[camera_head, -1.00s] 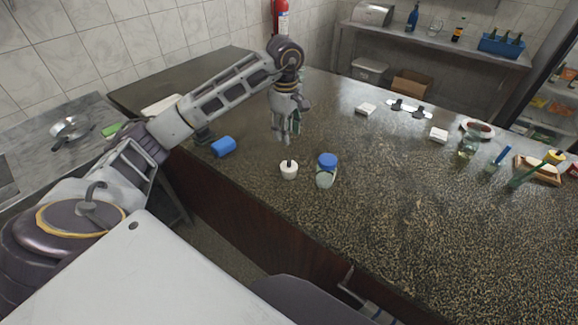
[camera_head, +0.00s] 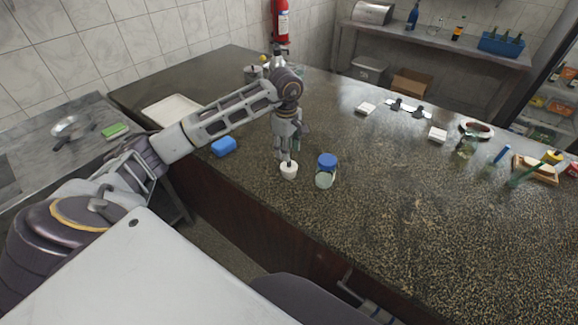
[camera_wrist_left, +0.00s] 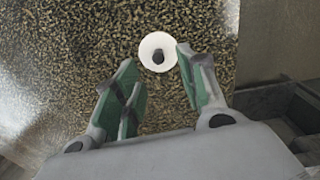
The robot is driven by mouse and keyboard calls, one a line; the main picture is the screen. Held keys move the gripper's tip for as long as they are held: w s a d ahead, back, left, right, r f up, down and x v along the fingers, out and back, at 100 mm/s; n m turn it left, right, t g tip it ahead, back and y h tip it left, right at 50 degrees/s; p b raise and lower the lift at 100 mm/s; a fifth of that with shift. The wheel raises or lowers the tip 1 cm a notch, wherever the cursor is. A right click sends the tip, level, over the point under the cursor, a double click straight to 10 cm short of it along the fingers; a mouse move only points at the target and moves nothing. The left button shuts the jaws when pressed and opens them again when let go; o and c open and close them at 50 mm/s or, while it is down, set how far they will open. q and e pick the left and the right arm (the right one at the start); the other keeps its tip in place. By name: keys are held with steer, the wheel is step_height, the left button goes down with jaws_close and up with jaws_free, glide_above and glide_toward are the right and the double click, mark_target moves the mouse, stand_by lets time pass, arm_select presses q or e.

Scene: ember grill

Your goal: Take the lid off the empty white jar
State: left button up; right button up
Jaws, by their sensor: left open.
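The small white jar (camera_head: 289,173) stands upright on the dark speckled counter, near its front edge. Its lid has a dark knob (camera_head: 289,163) on top. In the left wrist view the white jar (camera_wrist_left: 147,61) is seen from above as a white round with the dark knob (camera_wrist_left: 158,57) in it. My left gripper (camera_head: 287,155) points down just above the jar. In the left wrist view my left gripper (camera_wrist_left: 157,75) is open, its green-padded fingers apart, with the jar beyond and between the tips. Whether the fingers touch the knob cannot be told. My right gripper is not in view.
A glass jar with a blue lid (camera_head: 327,170) stands close to the right of the white jar. A blue block (camera_head: 223,146) lies to the left, and a white tray (camera_head: 172,109) is farther back. The counter right of the glass jar is largely clear.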

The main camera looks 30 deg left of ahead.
mark_target(289, 164)
arm_select(q)
steer(key=shift+f, duration=0.1)
steer(key=shift+d+f+p, duration=0.2)
steer(key=shift+f+p, duration=0.45)
steer(key=shift+f, duration=0.6)
step_height(289, 164, down, 2)
steer(key=shift+w+f, duration=0.1)
steer(key=shift+f, duration=0.15)
steer(key=shift+c, duration=0.3)
jaws_close()
